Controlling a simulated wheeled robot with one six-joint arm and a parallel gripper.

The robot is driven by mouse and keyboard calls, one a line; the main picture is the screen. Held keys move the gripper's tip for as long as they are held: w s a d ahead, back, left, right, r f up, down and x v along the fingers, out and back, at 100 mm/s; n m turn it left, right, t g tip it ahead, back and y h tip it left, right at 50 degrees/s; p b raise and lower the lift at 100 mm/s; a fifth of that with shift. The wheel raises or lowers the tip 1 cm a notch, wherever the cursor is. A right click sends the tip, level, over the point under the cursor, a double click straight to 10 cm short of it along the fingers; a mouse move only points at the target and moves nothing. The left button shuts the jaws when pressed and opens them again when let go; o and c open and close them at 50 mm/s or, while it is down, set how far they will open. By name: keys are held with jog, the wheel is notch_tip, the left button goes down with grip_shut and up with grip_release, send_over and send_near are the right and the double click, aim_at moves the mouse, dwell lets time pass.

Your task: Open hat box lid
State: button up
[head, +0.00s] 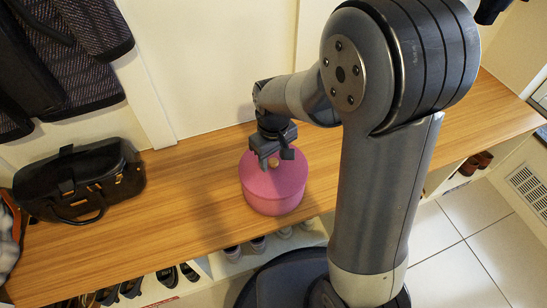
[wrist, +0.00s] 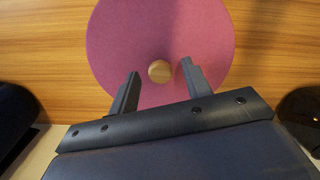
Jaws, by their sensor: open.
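A round pink hat box (head: 273,196) stands on the wooden bench top. Its lid (head: 289,175) is on, seen from above in the wrist view (wrist: 160,30) as a pink disc with a round wooden knob (wrist: 160,71) at its centre. The knob (head: 273,163) also shows in the head view. My gripper (head: 270,160) is over the lid, pointing down. In the wrist view my gripper (wrist: 158,76) is open, with one finger on each side of the knob and a gap to each. I cannot tell how far the fingertips are above the lid.
A black handbag (head: 88,183) stands on the wooden bench (head: 190,190) to the left. Dark coats (head: 60,60) hang above it. Shoes (head: 130,287) sit in cubbies below. The bench is clear between bag and box.

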jog(key=shift+c, duration=0.4)
grip_shut()
